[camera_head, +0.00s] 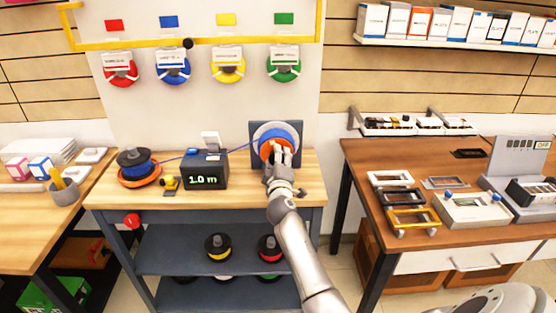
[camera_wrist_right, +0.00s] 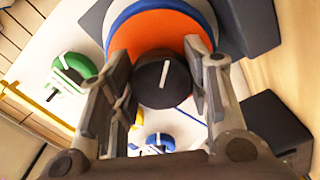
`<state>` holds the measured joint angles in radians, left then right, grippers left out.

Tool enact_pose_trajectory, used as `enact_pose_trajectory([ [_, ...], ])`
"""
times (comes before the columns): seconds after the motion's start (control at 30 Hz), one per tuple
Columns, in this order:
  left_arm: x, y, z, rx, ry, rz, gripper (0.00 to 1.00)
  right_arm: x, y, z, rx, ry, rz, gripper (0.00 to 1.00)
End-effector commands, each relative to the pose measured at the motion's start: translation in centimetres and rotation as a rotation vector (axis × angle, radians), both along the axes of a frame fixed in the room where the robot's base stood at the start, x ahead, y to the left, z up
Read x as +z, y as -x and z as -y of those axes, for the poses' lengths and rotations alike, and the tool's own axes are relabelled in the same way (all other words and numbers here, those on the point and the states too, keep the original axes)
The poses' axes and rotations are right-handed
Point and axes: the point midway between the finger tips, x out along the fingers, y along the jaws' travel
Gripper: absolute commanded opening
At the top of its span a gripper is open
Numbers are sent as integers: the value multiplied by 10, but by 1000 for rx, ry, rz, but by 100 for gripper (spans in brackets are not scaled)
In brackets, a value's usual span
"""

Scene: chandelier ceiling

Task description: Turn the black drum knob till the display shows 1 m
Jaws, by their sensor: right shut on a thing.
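The black drum knob (camera_wrist_right: 165,84), with a white mark line, sits at the centre of the drum's orange face (camera_wrist_right: 160,32) in the wrist view. My right gripper (camera_wrist_right: 162,80) has a finger on each side of the knob and is shut on it. In the head view, the drum (camera_head: 274,134) stands upright on a dark plate at the bench's right end, and my right gripper (camera_head: 279,160) covers its lower front and hides the knob. The dark meter box (camera_head: 215,170) has a display (camera_head: 203,181) that reads 1.0 m. My left gripper is not in view.
A blue filament runs from a spool (camera_head: 138,163) at the bench's left, past the meter box, to the drum. A small yellow item (camera_head: 170,183) lies beside the box. Coloured spools hang on the wall behind. A brown table (camera_head: 465,175) with parts stands to the right.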

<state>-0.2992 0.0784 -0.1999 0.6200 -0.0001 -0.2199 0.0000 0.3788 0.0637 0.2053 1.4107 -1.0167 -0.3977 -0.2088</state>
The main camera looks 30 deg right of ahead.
Motion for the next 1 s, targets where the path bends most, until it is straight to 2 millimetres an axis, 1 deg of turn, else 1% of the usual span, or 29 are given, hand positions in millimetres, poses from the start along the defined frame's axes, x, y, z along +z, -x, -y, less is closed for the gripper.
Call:
enact_pose_trajectory([
  [0.3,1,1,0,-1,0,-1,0,0,0,0,0,75,-46,20],
  [0.73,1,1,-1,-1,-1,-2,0,0,0,0,0,82,-50,20],
  [0.77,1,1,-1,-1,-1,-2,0,0,0,0,0,82,-50,45],
  [0.9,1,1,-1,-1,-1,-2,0,0,0,0,0,82,-50,63],
  [0.93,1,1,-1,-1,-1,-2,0,0,0,0,0,82,-50,66],
  [1.0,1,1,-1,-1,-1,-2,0,0,0,0,0,82,-50,66],
])
